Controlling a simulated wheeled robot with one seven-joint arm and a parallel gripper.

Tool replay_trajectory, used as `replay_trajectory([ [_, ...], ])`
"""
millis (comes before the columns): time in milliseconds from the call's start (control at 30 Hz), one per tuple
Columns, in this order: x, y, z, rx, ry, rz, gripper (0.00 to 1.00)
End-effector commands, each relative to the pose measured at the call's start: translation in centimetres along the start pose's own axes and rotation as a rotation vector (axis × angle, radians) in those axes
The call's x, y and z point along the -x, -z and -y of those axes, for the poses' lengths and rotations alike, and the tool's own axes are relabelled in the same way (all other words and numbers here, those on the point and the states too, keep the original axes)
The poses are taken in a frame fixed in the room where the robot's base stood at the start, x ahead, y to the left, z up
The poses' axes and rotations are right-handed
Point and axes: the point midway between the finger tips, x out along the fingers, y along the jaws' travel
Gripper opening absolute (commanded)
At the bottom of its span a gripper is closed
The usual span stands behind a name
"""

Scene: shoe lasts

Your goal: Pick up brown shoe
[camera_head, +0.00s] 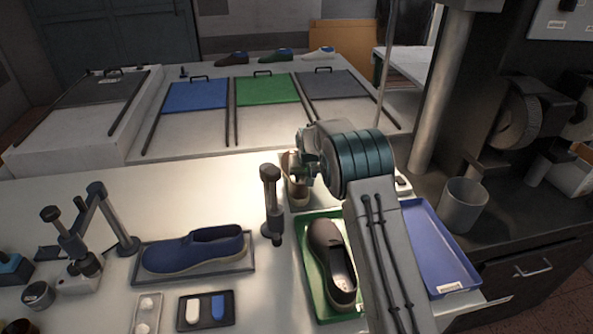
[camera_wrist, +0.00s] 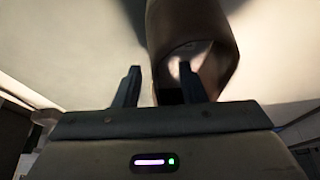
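A brown shoe (camera_head: 298,190) with a pale sole stands on the white table beyond the green tray, partly hidden by my arm. In the wrist view the brown shoe (camera_wrist: 185,38) fills the upper middle, its opening facing the camera. My gripper (camera_head: 305,168) is at this shoe, mostly hidden by my wrist in the head view. In the wrist view my gripper (camera_wrist: 160,82) has its fingers apart. The left finger is just left of the shoe; the right finger overlaps its opening. Contact cannot be told. A second, dark brown shoe (camera_head: 326,238) lies in the green tray (camera_head: 318,312).
A blue shoe (camera_head: 195,250) lies on a dark tray left of a brown-topped post (camera_head: 270,190). A blue tray (camera_head: 436,245) is right of my arm. A grey cup (camera_head: 463,205) stands on the side counter. Coloured panels (camera_head: 265,88) and several shoes are at the back.

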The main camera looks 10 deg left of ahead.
Motion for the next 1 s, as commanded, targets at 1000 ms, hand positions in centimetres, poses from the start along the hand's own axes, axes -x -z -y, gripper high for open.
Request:
replay_trajectory([
  [1000, 3.7, 1.7, 0.0, 0.000, 0.001, -0.009, 0.00],
])
